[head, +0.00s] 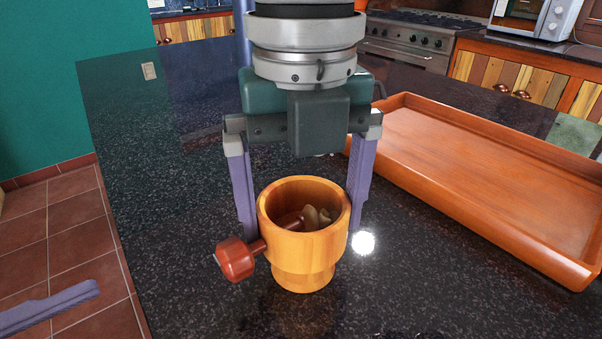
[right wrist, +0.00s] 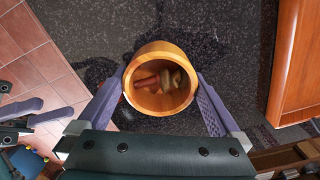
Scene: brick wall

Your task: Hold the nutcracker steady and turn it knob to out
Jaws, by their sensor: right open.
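The nutcracker (head: 305,247) is a light wooden cup standing upright on the dark counter. Its reddish knob (head: 236,259) sticks out on the left, and its screw shaft enters the cup. A tan nut-like piece (head: 316,217) lies inside, also visible in the right wrist view (right wrist: 178,79). My right gripper (head: 303,228) points down with one finger on each side of the cup. It is open; whether the fingers touch the wall is unclear. One finger of my left gripper (head: 50,307) shows at lower left. In the right wrist view, the left gripper (right wrist: 57,106) has its fingers apart, empty.
A wooden tray (head: 480,150) lies on the counter to the right of the nutcracker. The dark counter (head: 160,190) is clear to the left, and its left edge drops to a tiled floor (head: 50,230). A stove (head: 415,40) and microwave (head: 530,15) stand at the back.

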